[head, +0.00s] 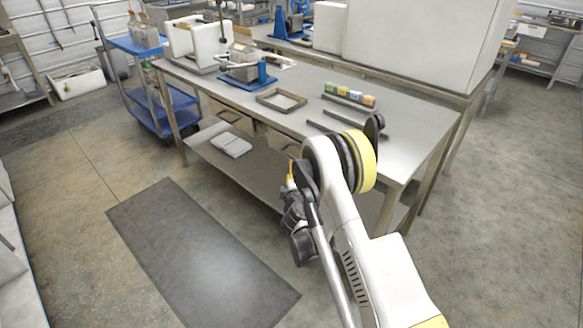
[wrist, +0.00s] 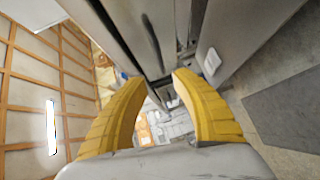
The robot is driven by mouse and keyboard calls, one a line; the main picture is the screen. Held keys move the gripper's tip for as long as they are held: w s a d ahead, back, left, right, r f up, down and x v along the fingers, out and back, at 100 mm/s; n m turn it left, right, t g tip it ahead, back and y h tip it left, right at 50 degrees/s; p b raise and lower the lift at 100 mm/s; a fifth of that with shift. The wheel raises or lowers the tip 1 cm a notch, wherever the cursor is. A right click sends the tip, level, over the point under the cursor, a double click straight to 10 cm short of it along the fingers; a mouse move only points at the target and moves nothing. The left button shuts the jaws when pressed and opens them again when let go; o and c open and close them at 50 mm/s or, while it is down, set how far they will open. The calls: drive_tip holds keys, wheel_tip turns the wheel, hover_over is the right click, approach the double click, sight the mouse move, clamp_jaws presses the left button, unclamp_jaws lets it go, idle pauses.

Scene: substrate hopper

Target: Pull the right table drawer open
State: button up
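The grey metal table (head: 405,150) stands ahead of me, with a lower shelf under its top. The right drawer cannot be made out clearly in the head view, where my arm covers much of the right part of the table's front. My gripper (head: 291,183) is at that front edge, mostly hidden behind my arm, with a bit of yellow finger showing. In the wrist view both yellow fingers of my gripper (wrist: 154,84) are apart, with nothing held between them. Grey metal of the table's front (wrist: 122,35) lies just beyond the fingertips; contact cannot be told.
On the tabletop are a shallow frame (head: 281,100), dark bars (head: 341,125), small coloured blocks (head: 350,93) and a blue-based device (head: 247,75). A white item (head: 232,145) lies on the lower shelf. A blue cart (head: 150,100) stands left. The floor around the dark mat (head: 200,255) is clear.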

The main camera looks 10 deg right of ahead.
sight(290, 156)
drive_tip(key=w, duration=0.3)
drive_tip(key=w+d+f+b, duration=0.1)
drive_tip(key=w, duration=0.6)
drive_tip(key=shift+w+d+f, duration=0.3)
drive_tip(key=shift+w+f, duration=0.05)
clamp_jaws()
